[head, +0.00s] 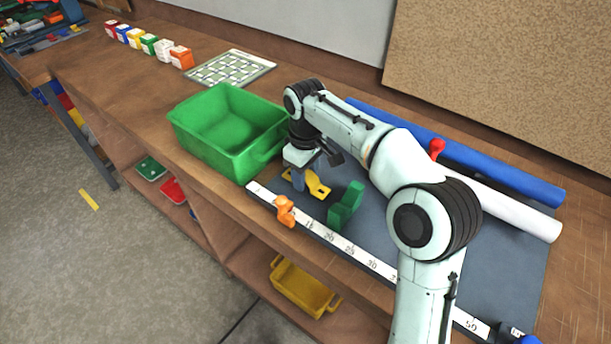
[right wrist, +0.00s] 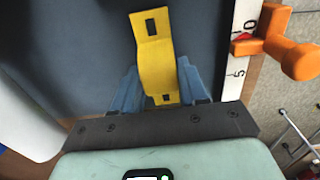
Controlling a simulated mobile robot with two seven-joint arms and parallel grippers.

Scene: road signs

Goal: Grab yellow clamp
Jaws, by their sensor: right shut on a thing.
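The yellow clamp (head: 318,187) is low over the dark mat, just right of the green bin. It also shows in the right wrist view (right wrist: 152,50), running lengthwise between the two blue fingers. My right gripper (head: 306,180) points down at the clamp and is shut on it; the fingers (right wrist: 158,84) sit on either side of its near end. In the head view the gripper body hides part of the clamp. I cannot tell whether the clamp touches the mat. My left gripper is not in view.
An orange clamp (head: 285,211) stands by the white ruler (head: 328,235), and a green clamp (head: 345,206) is right of the gripper. The green bin (head: 228,130) is close on the left. Blue and white rolls (head: 520,178) lie behind; a red clamp (head: 437,148) shows there.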

